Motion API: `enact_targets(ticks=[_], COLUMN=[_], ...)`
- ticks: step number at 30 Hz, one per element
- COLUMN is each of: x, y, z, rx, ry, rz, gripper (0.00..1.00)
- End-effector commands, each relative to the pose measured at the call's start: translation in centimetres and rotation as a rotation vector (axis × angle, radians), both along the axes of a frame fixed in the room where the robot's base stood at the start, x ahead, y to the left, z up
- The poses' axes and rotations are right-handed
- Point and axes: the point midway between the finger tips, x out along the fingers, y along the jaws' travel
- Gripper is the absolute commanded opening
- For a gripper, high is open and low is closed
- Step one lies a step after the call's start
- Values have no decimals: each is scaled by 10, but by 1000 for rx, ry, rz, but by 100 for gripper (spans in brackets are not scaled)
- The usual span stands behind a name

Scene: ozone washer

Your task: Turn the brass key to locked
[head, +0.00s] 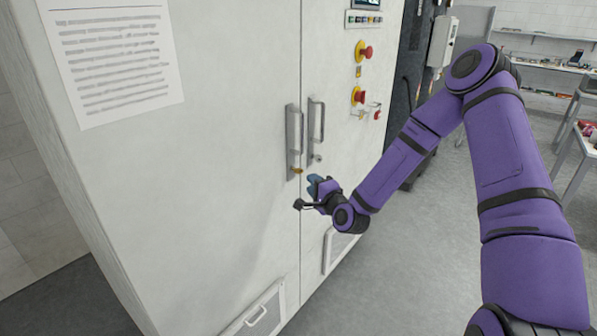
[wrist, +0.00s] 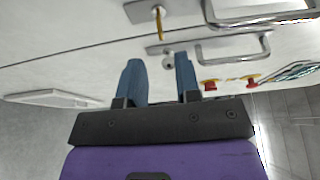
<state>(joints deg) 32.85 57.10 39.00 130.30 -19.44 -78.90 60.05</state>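The brass key (head: 297,171) sits at the lower end of the left door's handle plate on the white cabinet (head: 225,140). In the wrist view the key (wrist: 159,24) sticks out of a metal lock plate (wrist: 142,11), long and thin. My gripper (head: 316,182) is just right of and below the key in the head view. In the wrist view its two blue fingers (wrist: 157,66) are apart with nothing held between them. The key lies beyond the fingertips, not touching them. A round lock fitting (wrist: 169,62) on the other door shows just past the fingertips.
Two upright door handles (head: 318,120) flank the door seam close above my gripper. Red and yellow stop buttons (head: 364,50) stick out on the right door. A vent grille (head: 262,312) is low on the left door. Open floor (head: 400,270) lies to the right.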

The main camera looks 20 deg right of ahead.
Motion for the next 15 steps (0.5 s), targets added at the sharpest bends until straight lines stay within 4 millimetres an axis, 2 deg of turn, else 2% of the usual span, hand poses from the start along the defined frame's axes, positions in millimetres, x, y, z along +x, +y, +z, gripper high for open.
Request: enact_targets(ticks=[9,15], x=[55,79], y=[14,19], z=[0,0], rx=[-2,-1], ry=[-1,1], rz=[1,0], gripper=[31,31])
